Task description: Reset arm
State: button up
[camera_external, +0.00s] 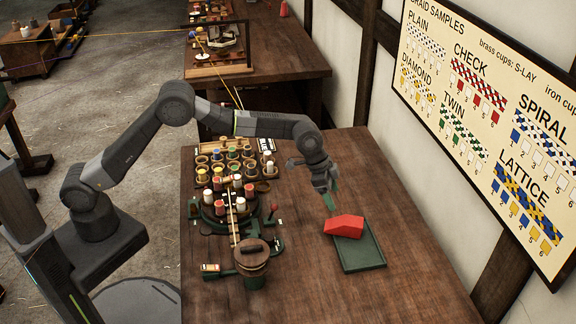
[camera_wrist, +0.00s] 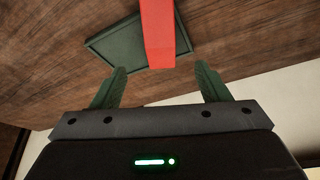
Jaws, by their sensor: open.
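My gripper (camera_external: 331,200) is above the wooden table (camera_external: 420,290), just behind and above a red block (camera_external: 345,226). The block has a sloped end and sits on a dark green tray (camera_external: 362,254). In the wrist view my gripper's two green fingers (camera_wrist: 158,88) are apart with nothing held between them. The red block (camera_wrist: 157,35) shows beyond the fingertips, lined up with the space between them, and the tray (camera_wrist: 112,45) lies behind it.
A green braiding machine (camera_external: 208,216) with several coloured spools stands left of the tray. A rack of cups and spools (camera_external: 240,160) is behind it, and a lidded wooden pot (camera_external: 250,262) in front. A sample board (camera_external: 490,120) hangs on the right wall. The table's front right is clear.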

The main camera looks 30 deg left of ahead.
aim_at(343, 220)
jog(key=p+x, duration=0.1)
jog(key=x, duration=1.1)
jog(key=shift+d+f+p, duration=0.1)
jog(key=shift+f+p, duration=0.05)
jog(key=shift+p, duration=0.25)
jog(key=shift+f+b, duration=0.3)
jog(key=shift+b, duration=0.05)
jog(key=shift+r+p, duration=0.35)
jog(key=shift+r, duration=0.05)
